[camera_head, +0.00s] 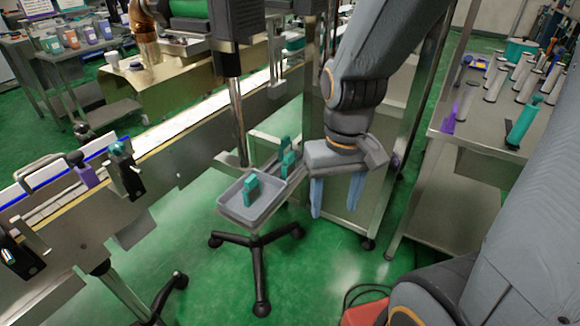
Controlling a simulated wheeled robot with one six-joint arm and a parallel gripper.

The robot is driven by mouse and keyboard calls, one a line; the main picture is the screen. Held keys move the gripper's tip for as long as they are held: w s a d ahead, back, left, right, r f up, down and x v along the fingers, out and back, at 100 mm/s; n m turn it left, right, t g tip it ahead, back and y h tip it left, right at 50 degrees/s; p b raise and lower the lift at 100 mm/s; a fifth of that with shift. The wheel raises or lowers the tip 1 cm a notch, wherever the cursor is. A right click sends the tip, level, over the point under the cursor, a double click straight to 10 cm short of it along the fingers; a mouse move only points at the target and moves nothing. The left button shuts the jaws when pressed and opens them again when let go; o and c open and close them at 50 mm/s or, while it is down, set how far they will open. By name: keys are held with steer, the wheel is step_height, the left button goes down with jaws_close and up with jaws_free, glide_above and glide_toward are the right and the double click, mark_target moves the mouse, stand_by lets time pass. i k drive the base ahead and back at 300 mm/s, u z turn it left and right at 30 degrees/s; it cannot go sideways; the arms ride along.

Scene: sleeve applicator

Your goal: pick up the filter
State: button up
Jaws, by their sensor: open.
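My gripper (336,196) points down with its two blue fingers apart and nothing between them. It hangs to the right of a small grey tray (235,212) on a wheeled stand. A teal upright piece (251,189) stands in this tray. More teal pieces (287,160) stand just behind it, close to the left of my gripper. I cannot tell for sure which thing is the filter. No piece visibly touches my fingers.
A conveyor (150,160) runs along the left. A metal table (470,128) at the right holds several metal cylinders (496,84) and a teal item (523,122). A steel cabinet (335,213) stands behind my gripper. Side tables with bottles (70,38) are at far left.

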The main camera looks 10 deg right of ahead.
mark_target(286, 144)
steer(key=z, duration=0.05)
steer(key=k, duration=0.5)
steer(key=z, duration=3.3)
steer(key=k, duration=1)
steer(key=u, duration=2.05)
steer(key=i, duration=1)
steer(key=z, duration=0.05)
